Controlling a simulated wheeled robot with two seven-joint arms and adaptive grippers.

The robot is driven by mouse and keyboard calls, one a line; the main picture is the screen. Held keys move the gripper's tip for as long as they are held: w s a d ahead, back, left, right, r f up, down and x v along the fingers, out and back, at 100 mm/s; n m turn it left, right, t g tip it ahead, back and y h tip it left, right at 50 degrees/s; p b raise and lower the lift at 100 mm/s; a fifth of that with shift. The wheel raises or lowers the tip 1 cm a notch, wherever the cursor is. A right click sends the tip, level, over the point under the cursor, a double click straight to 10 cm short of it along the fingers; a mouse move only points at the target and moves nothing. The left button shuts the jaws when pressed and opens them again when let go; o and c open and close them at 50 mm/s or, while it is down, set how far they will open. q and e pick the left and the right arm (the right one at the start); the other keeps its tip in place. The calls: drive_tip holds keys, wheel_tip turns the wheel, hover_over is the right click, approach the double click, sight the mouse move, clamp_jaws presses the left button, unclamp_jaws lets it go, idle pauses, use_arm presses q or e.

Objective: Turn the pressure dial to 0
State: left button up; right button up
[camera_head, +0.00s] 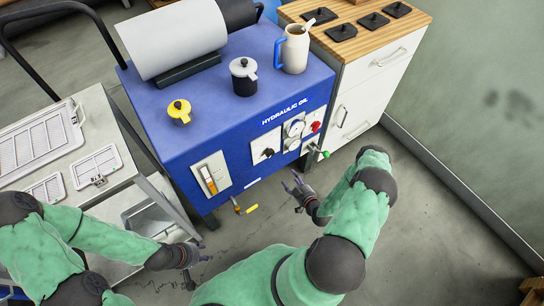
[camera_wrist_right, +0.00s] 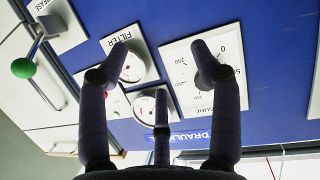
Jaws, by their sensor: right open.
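The pressure dial's white plate (camera_wrist_right: 182,88) with printed numbers is in the right wrist view. Part of the word PRESSURE shows at its edge, and a finger covers its middle, so the pointer is hidden. In the head view it appears to be the white plate with a black knob (camera_head: 265,151) on the front of the blue hydraulic oil cabinet (camera_head: 225,140). My right gripper (camera_head: 290,182) is open and empty, below and in front of the panel; its spread fingers also show in the wrist view (camera_wrist_right: 163,80). My left gripper (camera_head: 205,256) is low at the left; its fingers are unclear.
Gauges (camera_head: 294,128), a red knob (camera_head: 315,126) and a green-ended lever (camera_head: 324,154) sit right of the dial. A yellow-handled valve (camera_head: 246,209) sticks out below the cabinet. A grey cart (camera_head: 115,200) stands left, white drawers (camera_head: 375,75) right. The floor in front is open.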

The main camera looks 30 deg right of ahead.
sight(271, 155)
drive_tip(key=w+a+r+m+t+y, duration=0.1)
drive_tip(key=a+r+t+y, duration=0.2)
drive_tip(key=r, duration=0.5)
drive_tip(key=shift+t+h, duration=0.4)
drive_tip(key=shift+h, duration=0.3)
drive_tip(key=w, duration=0.3)
drive_tip(key=w+b, duration=0.1)
drive_tip(key=w, duration=0.3)
drive_tip(key=w+b, duration=0.1)
drive_tip(key=w, duration=0.3)
drive_tip(key=shift+a+f, duration=0.1)
drive_tip(key=shift+a, duration=0.3)
drive_tip(key=shift+s, duration=0.1)
drive_tip(key=c, duration=1.1)
